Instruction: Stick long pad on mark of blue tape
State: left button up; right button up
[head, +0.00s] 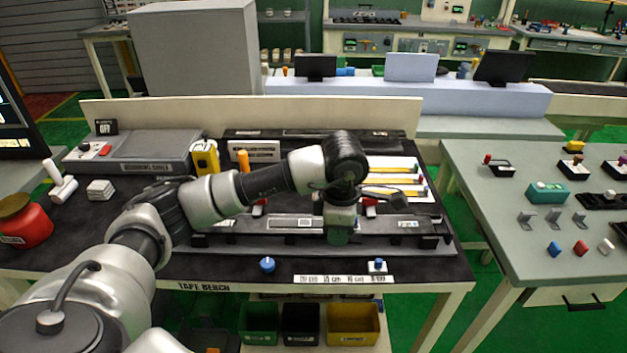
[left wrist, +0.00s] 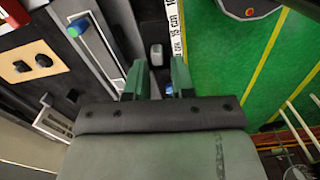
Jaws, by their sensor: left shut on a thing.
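My left gripper (head: 343,236) points down over the dark fixture (head: 270,240) on the tape bench. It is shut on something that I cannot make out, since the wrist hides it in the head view. In the left wrist view, its green fingers (left wrist: 160,76) show with a small pale grey block (left wrist: 156,55) between or just beyond their tips. I cannot tell whether that block is in the grip. I cannot pick out the long pad or the blue tape mark for sure. My right gripper is not in view.
A blue knob (head: 267,265) and a blue-topped white piece (head: 378,265) stand near the front edge by a length-marked strip (head: 343,279). A white board with yellow strips (head: 395,175) lies behind. A pale stack (head: 100,190) and a red jar (head: 25,222) are at left.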

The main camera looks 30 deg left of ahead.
pick_arm(q)
jog(key=w+a+n+p, duration=0.1)
jog(key=a+n+p, duration=0.1)
jog(key=n, duration=0.9)
jog(key=w+a+r+n+p, duration=0.1)
jog(key=w+a+n+p, duration=0.1)
jog(key=n, duration=1)
jog(key=w+a+r+n+p, duration=0.1)
jog(key=a+n+p, duration=0.3)
jog(key=n, duration=0.8)
jog(key=shift+w+p, duration=0.35)
jog(key=shift+w, duration=0.25)
jog(key=shift+a+n, duration=0.3)
jog(key=shift+n, duration=0.7)
jog(key=shift+f, duration=0.1)
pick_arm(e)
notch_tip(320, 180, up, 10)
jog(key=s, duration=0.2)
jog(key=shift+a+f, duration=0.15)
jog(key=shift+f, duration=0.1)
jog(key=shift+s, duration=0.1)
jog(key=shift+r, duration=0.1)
